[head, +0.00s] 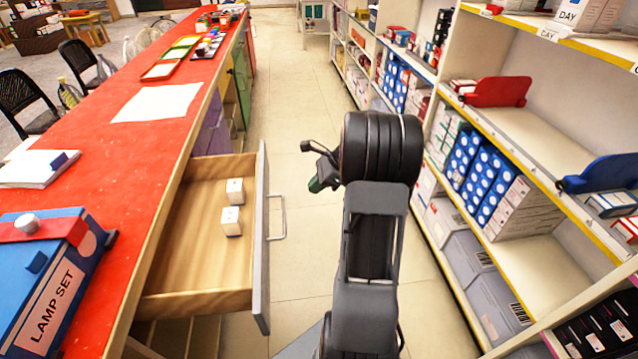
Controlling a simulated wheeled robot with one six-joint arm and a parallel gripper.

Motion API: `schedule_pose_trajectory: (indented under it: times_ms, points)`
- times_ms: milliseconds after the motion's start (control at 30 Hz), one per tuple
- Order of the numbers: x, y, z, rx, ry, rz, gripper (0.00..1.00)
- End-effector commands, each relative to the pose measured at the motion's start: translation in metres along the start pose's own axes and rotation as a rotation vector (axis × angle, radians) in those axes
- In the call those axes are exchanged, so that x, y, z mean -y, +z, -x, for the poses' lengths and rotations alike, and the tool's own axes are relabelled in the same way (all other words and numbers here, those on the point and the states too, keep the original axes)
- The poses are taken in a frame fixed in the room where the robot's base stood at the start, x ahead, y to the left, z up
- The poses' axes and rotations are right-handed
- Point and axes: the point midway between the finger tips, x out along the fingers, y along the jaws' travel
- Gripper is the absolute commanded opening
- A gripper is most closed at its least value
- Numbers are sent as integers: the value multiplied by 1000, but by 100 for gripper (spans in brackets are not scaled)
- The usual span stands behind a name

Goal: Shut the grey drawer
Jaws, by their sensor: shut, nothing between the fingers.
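The grey drawer (262,240) is pulled out from under the red counter on the left in the head view. Its front carries a thin metal handle (281,218) facing right. Its wooden inside holds two small white boxes (234,191). My gripper (305,146) is shut and empty, pointing left. In the picture it is above and to the right of the drawer's far end, apart from the front panel. My arm stands to the right of the drawer.
Shelves (530,130) with boxes and red and blue pieces line the right side. The tiled aisle floor (285,80) between is clear.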

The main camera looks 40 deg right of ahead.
Motion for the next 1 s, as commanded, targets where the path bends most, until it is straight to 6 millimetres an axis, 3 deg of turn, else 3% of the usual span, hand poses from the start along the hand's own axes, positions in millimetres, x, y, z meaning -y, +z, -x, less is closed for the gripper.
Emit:
schedule_pose_trajectory:
  times_ms: [33,200,400,667,1000]
  points:
    - [0,-1,-13,0,4,1,0]
    - [0,-1,-44,-1,3,2,0]
    - [-1,12,-67,-2,2,5,0]
    - [0,24,-80,-2,0,3,0]
    - [-1,26,-81,-2,0,3,0]
